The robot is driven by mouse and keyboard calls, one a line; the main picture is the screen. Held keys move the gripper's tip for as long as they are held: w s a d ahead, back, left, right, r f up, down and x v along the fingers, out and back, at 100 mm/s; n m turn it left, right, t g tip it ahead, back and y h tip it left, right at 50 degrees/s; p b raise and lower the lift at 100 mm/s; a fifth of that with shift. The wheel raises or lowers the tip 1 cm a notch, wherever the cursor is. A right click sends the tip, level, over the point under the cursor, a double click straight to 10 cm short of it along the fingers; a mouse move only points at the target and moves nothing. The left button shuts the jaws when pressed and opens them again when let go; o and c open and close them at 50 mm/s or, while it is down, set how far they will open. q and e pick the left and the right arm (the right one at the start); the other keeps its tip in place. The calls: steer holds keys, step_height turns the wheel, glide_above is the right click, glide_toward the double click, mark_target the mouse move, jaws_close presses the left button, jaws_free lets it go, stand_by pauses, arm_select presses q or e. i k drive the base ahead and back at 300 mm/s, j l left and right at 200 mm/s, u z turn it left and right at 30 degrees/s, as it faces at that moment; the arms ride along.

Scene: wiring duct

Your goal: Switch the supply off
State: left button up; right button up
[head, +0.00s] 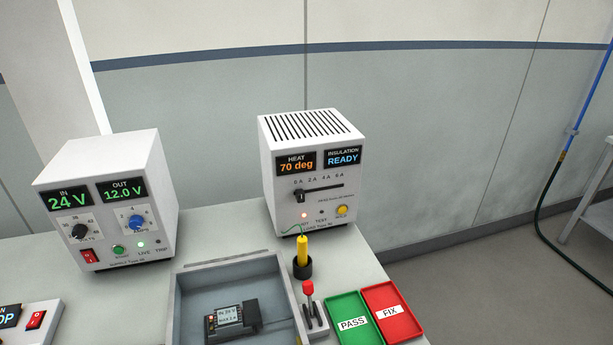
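The supply (120,205) is a white box at the left of the bench. Its displays read IN 24 V and OUT 12.0 V in green. The TRIP lamp looks dark. Above them are a black knob (80,231) and a blue knob (136,222). Neither of my grippers is in view.
A white tester (348,165) reads 70 deg and READY. Before it stand a yellow-handled tool (302,250) in a black holder, a red-knobbed lever (308,288), a green PASS tray (337,302) and a red FIX tray (409,315). A grey box (187,310) holds a module.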

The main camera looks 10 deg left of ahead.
mark_target(88, 255)
steer(key=u, duration=1.35)
